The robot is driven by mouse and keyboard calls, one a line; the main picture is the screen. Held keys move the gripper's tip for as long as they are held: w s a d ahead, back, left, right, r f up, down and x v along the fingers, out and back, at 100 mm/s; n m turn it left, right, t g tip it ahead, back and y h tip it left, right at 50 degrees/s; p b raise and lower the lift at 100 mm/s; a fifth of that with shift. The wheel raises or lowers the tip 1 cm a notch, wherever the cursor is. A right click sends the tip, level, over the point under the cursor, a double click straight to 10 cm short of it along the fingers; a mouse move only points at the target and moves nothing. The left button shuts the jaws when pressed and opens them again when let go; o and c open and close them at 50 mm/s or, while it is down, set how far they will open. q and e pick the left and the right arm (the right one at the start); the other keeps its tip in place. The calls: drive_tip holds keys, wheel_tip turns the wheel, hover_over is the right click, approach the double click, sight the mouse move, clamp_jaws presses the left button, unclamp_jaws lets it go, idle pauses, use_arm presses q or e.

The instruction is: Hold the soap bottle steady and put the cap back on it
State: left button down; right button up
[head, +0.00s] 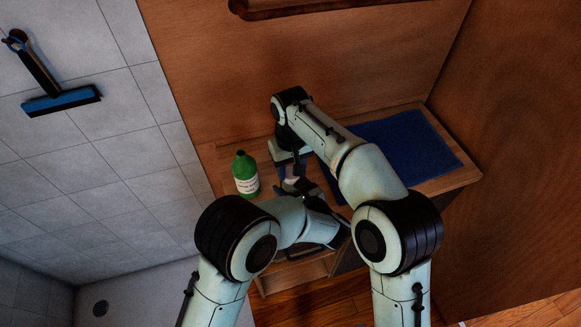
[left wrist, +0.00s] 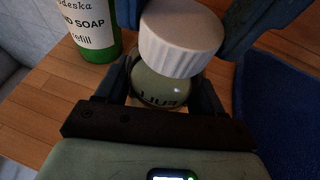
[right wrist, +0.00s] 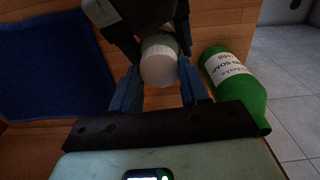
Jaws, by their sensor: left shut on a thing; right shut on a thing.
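The soap bottle (left wrist: 155,88) is pale green and rounded, with dark lettering. My left gripper (left wrist: 172,82) is shut around its body. The white ribbed cap (left wrist: 180,42) sits over the bottle's top, looking tilted in the left wrist view. My right gripper (right wrist: 158,72) is shut on the cap, which also shows between its fingers in the right wrist view (right wrist: 159,62). The cap hides the bottle's neck, so I cannot tell whether it is seated. In the head view my arms mostly hide both.
A green hand soap refill bottle (head: 245,175) stands upright on the wooden table (head: 212,158), left of my grippers. A dark blue mat (head: 405,150) covers the table's right part. A wooden wall rises behind; a squeegee (head: 60,100) hangs on the tiled wall.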

drive_tip(key=m, duration=0.9)
drive_tip(key=shift+d+m, duration=0.1)
drive_tip(key=shift+m, duration=0.3)
drive_tip(key=m, duration=0.4)
drive_tip(key=shift+s+m, duration=0.1)
drive_tip(key=shift+m, duration=0.3)
drive_tip(key=m, duration=0.3)
drive_tip(key=o, duration=1.1)
drive_tip(key=shift+r, duration=0.1)
wheel_tip(320, 180, up, 12)
drive_tip(key=shift+f, duration=0.1)
